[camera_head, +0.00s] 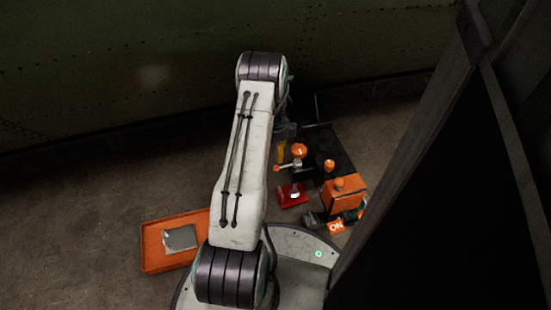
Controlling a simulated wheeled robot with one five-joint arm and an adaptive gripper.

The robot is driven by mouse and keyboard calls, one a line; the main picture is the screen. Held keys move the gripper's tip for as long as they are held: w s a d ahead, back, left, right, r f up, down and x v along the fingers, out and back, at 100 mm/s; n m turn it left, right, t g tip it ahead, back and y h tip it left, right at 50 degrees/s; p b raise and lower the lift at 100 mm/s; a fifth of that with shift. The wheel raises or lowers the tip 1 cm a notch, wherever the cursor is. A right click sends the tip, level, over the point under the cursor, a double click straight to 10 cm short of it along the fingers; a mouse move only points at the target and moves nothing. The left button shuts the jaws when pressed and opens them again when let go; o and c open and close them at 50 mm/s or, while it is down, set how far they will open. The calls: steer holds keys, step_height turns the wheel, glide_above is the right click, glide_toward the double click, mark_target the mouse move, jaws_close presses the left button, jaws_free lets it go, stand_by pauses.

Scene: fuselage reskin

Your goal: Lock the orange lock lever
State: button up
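Several orange parts sit by a dark box on the floor, right of my arm. A round orange cap (299,150) stands on a metal fitting with a small orange-tipped handle (277,167) reaching left. A smaller orange knob (330,165) is on the dark box, and another (339,183) tops an orange block (343,197). I cannot tell which of these is the lock lever, or whether it is locked. My arm's far end drops behind its upper link, close to the round cap. The gripper's fingers cannot be made out there.
A red piece (292,195) lies below the fitting, and an orange "ON" tag (336,227) is near my base. An orange tray (152,248) with a grey plate (180,237) lies at left. A dark framed panel (445,190) blocks the right. Floor at far left is clear.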

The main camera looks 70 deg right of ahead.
steer(key=shift+r, duration=1.45)
